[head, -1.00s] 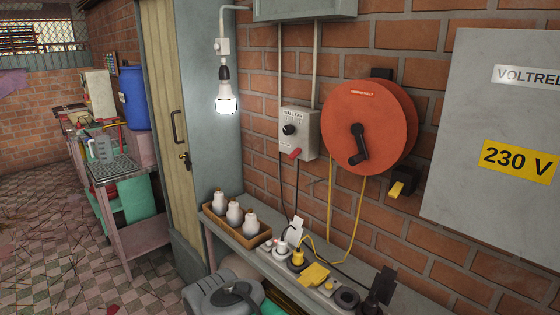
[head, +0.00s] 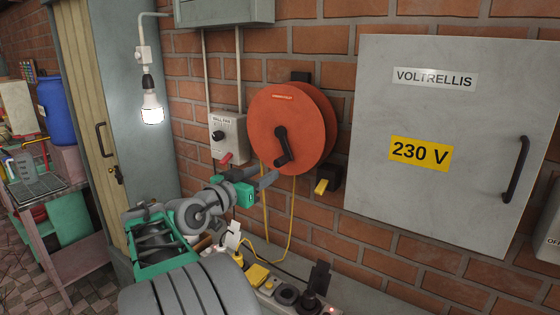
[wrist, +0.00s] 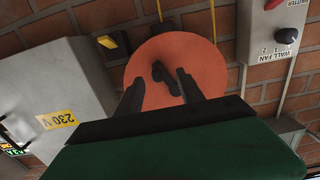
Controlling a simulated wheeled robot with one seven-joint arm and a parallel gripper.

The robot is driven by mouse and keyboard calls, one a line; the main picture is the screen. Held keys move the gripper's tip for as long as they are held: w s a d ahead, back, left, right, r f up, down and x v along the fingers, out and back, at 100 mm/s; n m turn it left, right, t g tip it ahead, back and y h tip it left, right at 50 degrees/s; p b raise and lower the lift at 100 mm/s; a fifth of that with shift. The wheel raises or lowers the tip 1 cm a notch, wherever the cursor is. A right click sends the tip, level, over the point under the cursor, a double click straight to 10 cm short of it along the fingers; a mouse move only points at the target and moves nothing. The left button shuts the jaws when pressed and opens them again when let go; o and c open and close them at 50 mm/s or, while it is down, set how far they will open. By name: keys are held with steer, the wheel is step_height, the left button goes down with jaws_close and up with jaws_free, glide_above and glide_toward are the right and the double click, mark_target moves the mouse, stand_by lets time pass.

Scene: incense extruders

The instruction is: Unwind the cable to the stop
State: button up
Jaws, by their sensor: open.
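The orange cable reel (head: 305,112) hangs on the brick wall with a black crank (head: 282,146) on its face, its handle end pointing down. The yellow cable (head: 292,215) hangs from the reel to the shelf below. My gripper (head: 267,180) is open and empty, just below and in front of the reel's lower left side. In the wrist view, the reel (wrist: 172,62) fills the middle and the crank (wrist: 166,78) shows between the two fingers (wrist: 158,90), apart from them as far as I can tell. I cannot see a cable stop clearly.
A yellow-levered black box (head: 325,184) sits right of the reel, close to it. The wall fan switch box (head: 226,138) is on the left. A large grey cabinet (head: 430,200) stands out to the right. Plugs and a power strip (head: 268,285) crowd the shelf below.

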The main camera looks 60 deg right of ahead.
mark_target(276, 165)
steer(key=d, duration=0.2)
steer(key=s+d+p, duration=0.1)
steer(key=d, duration=0.1)
steer(key=d+r+p, duration=0.1)
steer(key=d, duration=0.1)
steer(key=shift+s+d, duration=0.4)
steer(key=shift+d+f, duration=0.15)
steer(key=shift+d, duration=0.35)
steer(key=shift+c, duration=0.6)
jaws_close()
